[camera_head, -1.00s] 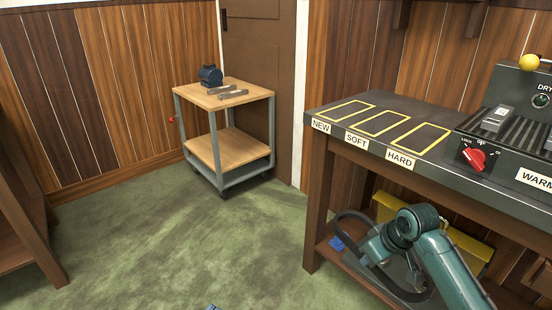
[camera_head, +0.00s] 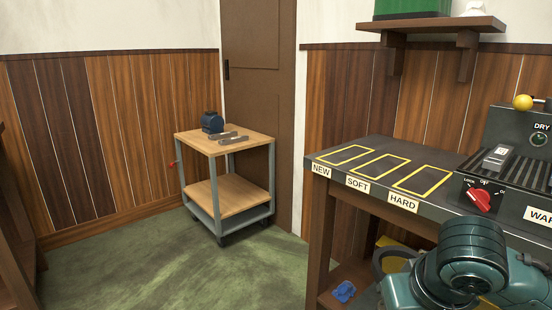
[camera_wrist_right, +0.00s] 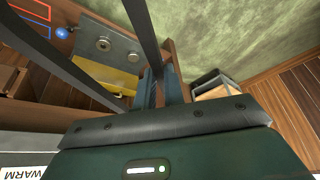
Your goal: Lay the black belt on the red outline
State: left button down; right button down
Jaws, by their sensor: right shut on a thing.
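My right gripper (camera_wrist_right: 165,88) shows in the right wrist view, its fingers shut on the black belt (camera_wrist_right: 62,62). The belt runs from the fingers in two long strands, one to the left edge and one to the top edge. Part of the red outline (camera_wrist_right: 32,12) shows in the top left corner of that view, apart from the belt. In the head view my right arm is at the bottom right; its gripper and the belt are hidden or out of frame. My left gripper is not in view.
A workbench (camera_head: 421,207) with yellow outlines labelled NEW, SOFT and HARD stands at the right. A blue object (camera_head: 344,291) lies on its lower shelf; it also shows in the wrist view (camera_wrist_right: 62,33). A wooden-topped cart (camera_head: 251,147) stands by the door. Green floor is clear between.

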pick_arm(q)
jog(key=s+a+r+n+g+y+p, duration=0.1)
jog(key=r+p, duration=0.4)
jog(key=p, duration=1.1)
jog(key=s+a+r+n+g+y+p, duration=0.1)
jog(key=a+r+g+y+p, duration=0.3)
jog(key=p, duration=1.3)
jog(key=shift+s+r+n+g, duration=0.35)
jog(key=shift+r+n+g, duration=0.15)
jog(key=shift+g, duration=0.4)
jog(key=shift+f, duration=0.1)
